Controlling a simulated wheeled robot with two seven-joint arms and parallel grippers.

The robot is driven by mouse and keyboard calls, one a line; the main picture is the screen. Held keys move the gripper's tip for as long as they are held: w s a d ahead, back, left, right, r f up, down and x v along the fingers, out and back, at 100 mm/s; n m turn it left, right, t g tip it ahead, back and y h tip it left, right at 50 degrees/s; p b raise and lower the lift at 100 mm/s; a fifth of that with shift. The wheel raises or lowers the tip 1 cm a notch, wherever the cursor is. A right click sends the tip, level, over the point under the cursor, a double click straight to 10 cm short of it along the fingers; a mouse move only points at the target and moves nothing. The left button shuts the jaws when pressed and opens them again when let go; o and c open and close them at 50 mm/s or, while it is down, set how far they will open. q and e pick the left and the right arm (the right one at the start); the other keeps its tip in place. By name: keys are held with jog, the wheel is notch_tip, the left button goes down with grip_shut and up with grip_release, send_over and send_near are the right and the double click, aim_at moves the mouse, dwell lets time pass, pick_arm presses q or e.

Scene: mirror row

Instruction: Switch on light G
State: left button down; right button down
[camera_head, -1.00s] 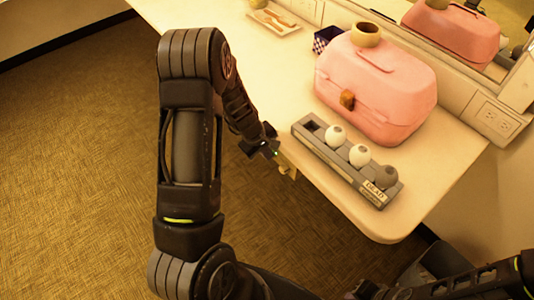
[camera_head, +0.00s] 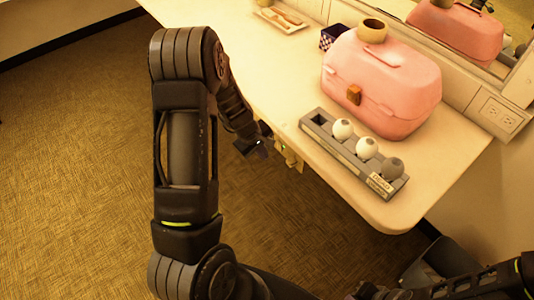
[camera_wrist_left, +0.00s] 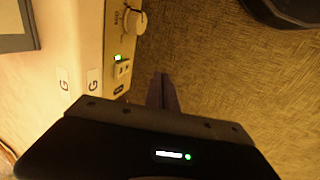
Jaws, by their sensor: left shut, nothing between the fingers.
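In the left wrist view, a pale control box at the counter's edge carries a white round knob (camera_wrist_left: 134,21), a small lit green lamp (camera_wrist_left: 117,58) and a small white switch (camera_wrist_left: 122,71). My left gripper (camera_wrist_left: 163,92) is shut and empty, beside the box and apart from the switch in the picture. In the head view, my left gripper (camera_head: 262,147) is just off the counter's front edge, near the control box (camera_head: 290,160). My right gripper is not visible.
A grey tray (camera_head: 346,152) with several round bulbs sits on the counter (camera_head: 240,45). Open carpet lies left of the counter.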

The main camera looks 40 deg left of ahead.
pick_arm(q)
jog(key=s+p+v, duration=0.1)
jog(key=v, duration=0.8)
jog(key=shift+s+a+f, duration=0.2)
jog(key=shift+a, duration=0.05)
jog(key=shift+a, duration=0.1)
jog(key=s+d+f+m, duration=0.2)
jog(key=d+f+m, duration=0.35)
jog(key=d, duration=0.25)
jog(key=s+d+f+m, duration=0.2)
jog(key=d+f+m, duration=0.3)
jog(key=d, duration=0.4)
jog(key=s+d+f+m+g+h, duration=0.1)
jog(key=s+d+f, duration=0.2)
jog(key=s+d, duration=0.3)
jog(key=s+d+f+m+g+h, duration=0.1)
jog(key=s+d+f+g+h, duration=0.1)
jog(key=s+d, duration=0.4)
jog(key=d, duration=0.3)
jog(key=shift+s+d+f, duration=0.15)
jog(key=shift+f, duration=0.2)
